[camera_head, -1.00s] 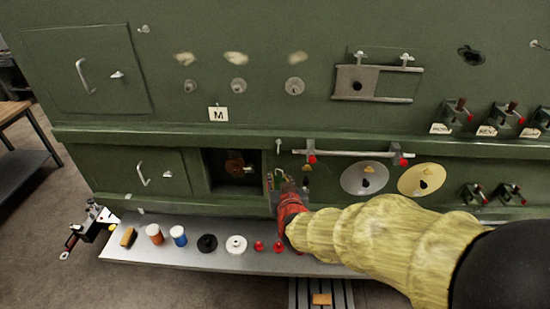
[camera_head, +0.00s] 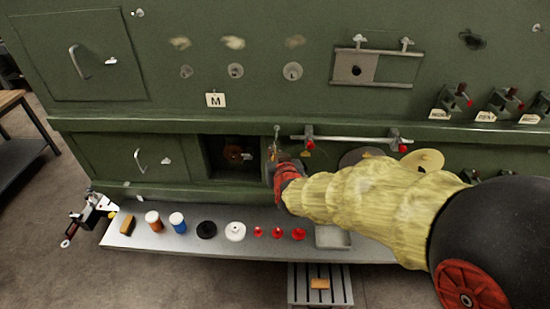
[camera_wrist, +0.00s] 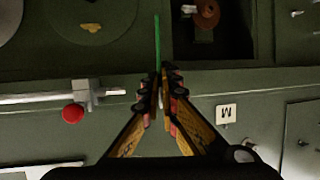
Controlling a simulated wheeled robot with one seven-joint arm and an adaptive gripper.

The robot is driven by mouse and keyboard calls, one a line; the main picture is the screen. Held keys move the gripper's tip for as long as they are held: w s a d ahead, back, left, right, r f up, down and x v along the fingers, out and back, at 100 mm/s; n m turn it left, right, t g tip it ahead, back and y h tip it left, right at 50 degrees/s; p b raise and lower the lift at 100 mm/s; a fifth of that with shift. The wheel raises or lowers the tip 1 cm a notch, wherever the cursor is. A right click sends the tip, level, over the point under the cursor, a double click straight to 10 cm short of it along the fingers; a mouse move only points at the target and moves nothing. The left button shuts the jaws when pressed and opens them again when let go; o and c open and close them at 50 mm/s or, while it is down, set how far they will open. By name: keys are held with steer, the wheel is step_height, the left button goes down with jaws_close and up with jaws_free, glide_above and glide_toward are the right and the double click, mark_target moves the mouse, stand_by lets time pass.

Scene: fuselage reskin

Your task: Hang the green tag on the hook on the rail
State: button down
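The green tag (camera_wrist: 157,42) shows in the wrist view as a thin upright green strip, seen edge-on, at my fingertips. My gripper (camera_wrist: 160,82) is closed on its near end. In the head view my gripper (camera_head: 277,166) is just below the left end of the rail (camera_head: 350,139), in front of the green panel. The tag is hard to make out there. A small pale upright hook-like piece (camera_head: 277,131) stands just left of the rail's end, above my gripper. The rail also shows at the left in the wrist view (camera_wrist: 60,97). The tag looks apart from it.
An open dark recess (camera_head: 232,156) lies left of my gripper. Red knobs (camera_head: 310,145) sit by the rail's brackets. Below, a grey shelf (camera_head: 185,247) carries jars, discs, several red knobs and a tray (camera_head: 332,238). My arm covers part of the discs at right.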

steer(key=shift+d+b+x, duration=0.2)
steer(key=shift+b+x, duration=0.15)
steer(key=shift+x, duration=0.55)
steer(key=shift+d+b+x, duration=0.15)
steer(key=shift+b+x, duration=0.15)
steer(key=shift+x, duration=0.6)
steer(key=shift+d+b+x, duration=0.2)
steer(key=shift+b+x, duration=0.15)
steer(key=shift+x, duration=0.55)
steer(key=shift+w+r, duration=0.15)
steer(key=shift+w, duration=0.05)
steer(key=shift+w+d, duration=0.1)
steer(key=shift+d, duration=0.05)
steer(key=c, duration=2.5)
jaws_free()
steer(key=shift+r, duration=0.2)
steer(key=shift+c, duration=0.2)
steer(key=o, duration=0.6)
steer(key=shift+f, duration=0.1)
steer(key=shift+s, duration=0.2)
